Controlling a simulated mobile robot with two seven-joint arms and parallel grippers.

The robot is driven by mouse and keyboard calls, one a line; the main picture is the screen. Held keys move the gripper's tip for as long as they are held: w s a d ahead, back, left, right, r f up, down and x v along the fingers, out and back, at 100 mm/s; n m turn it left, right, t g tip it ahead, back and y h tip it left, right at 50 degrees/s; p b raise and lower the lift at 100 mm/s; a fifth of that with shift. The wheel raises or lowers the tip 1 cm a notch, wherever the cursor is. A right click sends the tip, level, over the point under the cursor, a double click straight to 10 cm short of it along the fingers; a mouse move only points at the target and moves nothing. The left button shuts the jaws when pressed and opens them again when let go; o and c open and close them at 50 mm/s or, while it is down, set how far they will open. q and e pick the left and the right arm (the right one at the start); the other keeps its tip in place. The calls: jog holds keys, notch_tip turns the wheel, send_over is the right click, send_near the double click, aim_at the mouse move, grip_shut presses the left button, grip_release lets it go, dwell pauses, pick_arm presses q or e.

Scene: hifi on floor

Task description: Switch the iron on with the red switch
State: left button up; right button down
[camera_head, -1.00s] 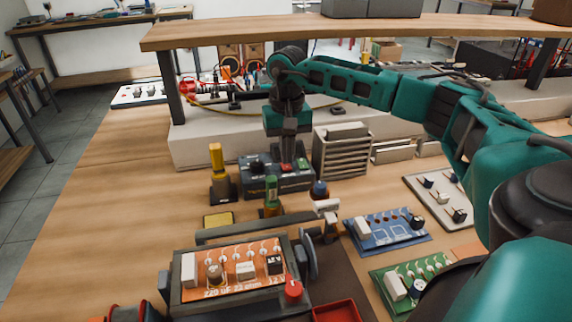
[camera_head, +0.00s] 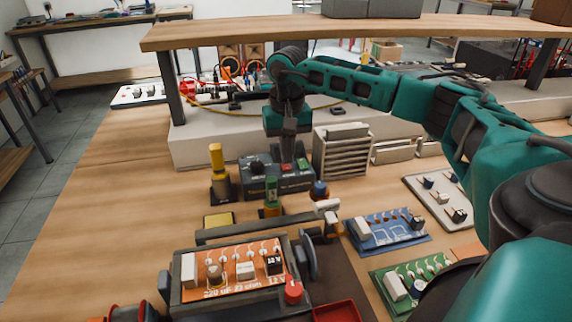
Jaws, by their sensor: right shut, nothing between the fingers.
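The iron's station (camera_head: 262,184) is a dark blue-grey box behind the board holder, with a black knob on its left. Its red switch (camera_head: 287,168) shows on the top right, beside a small green patch. The soldering iron with a yellow handle (camera_head: 217,160) stands upright in its dark holder, left of the station. My right gripper (camera_head: 287,158) is shut and empty, pointing down right at the red switch. The fingers partly hide the switch, and I cannot tell whether they touch it. My left gripper is not in view.
An orange circuit board (camera_head: 236,270) sits in a dark holder in front. A blue board (camera_head: 388,230) and a green board (camera_head: 411,272) lie at right. A grey drawer rack (camera_head: 341,155) stands close right of the gripper. A wooden shelf (camera_head: 350,27) spans above. The left of the bench is clear.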

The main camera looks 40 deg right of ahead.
aim_at(287, 168)
jog(key=shift+f+b, duration=0.65)
jog(key=shift+f, duration=0.4)
dwell(0.9)
jog(key=shift+r, duration=0.2)
notch_tip(287, 168, up, 7)
jog(key=p, duration=0.6)
jog(key=shift+f, duration=0.1)
dwell(0.4)
